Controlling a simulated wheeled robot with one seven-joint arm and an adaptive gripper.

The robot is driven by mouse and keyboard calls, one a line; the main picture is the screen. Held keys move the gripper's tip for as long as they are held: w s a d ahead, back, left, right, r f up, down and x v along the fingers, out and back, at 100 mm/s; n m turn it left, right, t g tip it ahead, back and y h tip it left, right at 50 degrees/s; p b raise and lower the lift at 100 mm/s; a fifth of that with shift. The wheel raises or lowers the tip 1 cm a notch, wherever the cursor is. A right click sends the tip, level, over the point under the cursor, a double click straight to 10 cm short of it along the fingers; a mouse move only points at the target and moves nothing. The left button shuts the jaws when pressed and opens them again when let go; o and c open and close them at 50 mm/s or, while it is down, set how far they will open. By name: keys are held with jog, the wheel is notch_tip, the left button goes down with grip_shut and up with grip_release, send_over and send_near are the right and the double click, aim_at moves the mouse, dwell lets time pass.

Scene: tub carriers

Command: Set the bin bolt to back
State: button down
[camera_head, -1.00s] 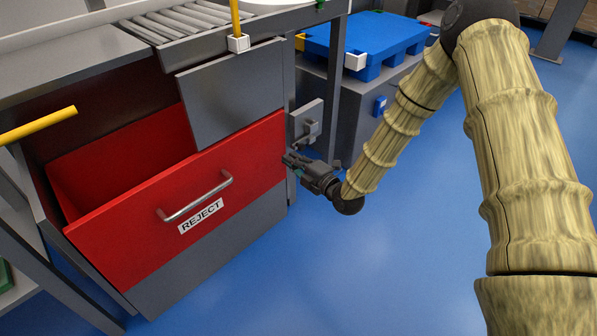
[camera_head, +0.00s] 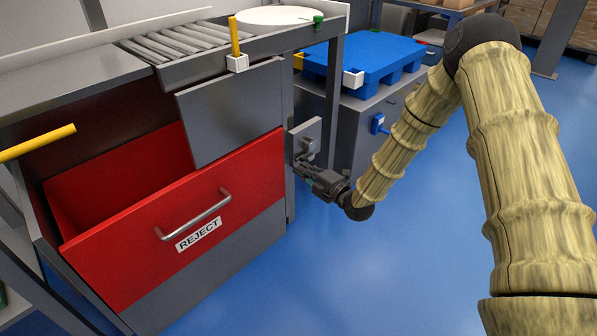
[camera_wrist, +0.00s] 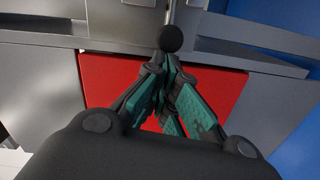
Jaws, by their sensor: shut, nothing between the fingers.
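The bin bolt (camera_head: 306,147) is a small grey fitting on a plate at the right side of the bin's cabinet. My gripper (camera_head: 299,163) is right at the bolt, shut, with nothing held. In the wrist view, my closed fingers (camera_wrist: 170,70) come together beside a dark round knob (camera_wrist: 171,38); I cannot tell whether they touch it. The red bin (camera_head: 240,185), labelled REJECT, stands pulled partly open, with a metal handle on its front. Much of the bolt is hidden by the fingers, so its exact setting is unclear.
A grey panel (camera_head: 232,112) hangs above the bin. A roller conveyor (camera_head: 180,42) and yellow post (camera_head: 235,40) are above. Blue floor (camera_head: 420,240) is clear in front.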

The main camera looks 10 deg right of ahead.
jog(key=shift+w+d+r, duration=0.1)
jog(key=s+d+p, duration=0.2)
jog(key=s+p, duration=0.3)
jog(key=s, duration=0.7)
jog(key=s+d+f+m+g+h, duration=0.1)
jog(key=s+f+m+g+h, duration=0.5)
jog(key=s+f+m, duration=0.8)
jog(key=s+d+f+m+g+h, duration=0.1)
jog(key=s+f+m+g, duration=0.2)
jog(key=s, duration=0.6)
jog(key=s+d+f+m+g+h, duration=0.1)
jog(key=s+d+f+m+g, duration=0.15)
jog(key=s, duration=0.65)
jog(key=s+f+m+g+h, duration=0.1)
jog(key=s+f+m+g, duration=0.2)
jog(key=s, duration=0.6)
notch_tip(320, 180, up, 38)
jog(key=p, duration=3.7)
jog(key=shift+s+d+r+m, duration=0.15)
jog(key=shift+s+d+m, duration=0.1)
jog(key=shift+s+m, duration=0.2)
jog(key=c, duration=2.2)
grip_release()
jog(key=shift+g, duration=0.25)
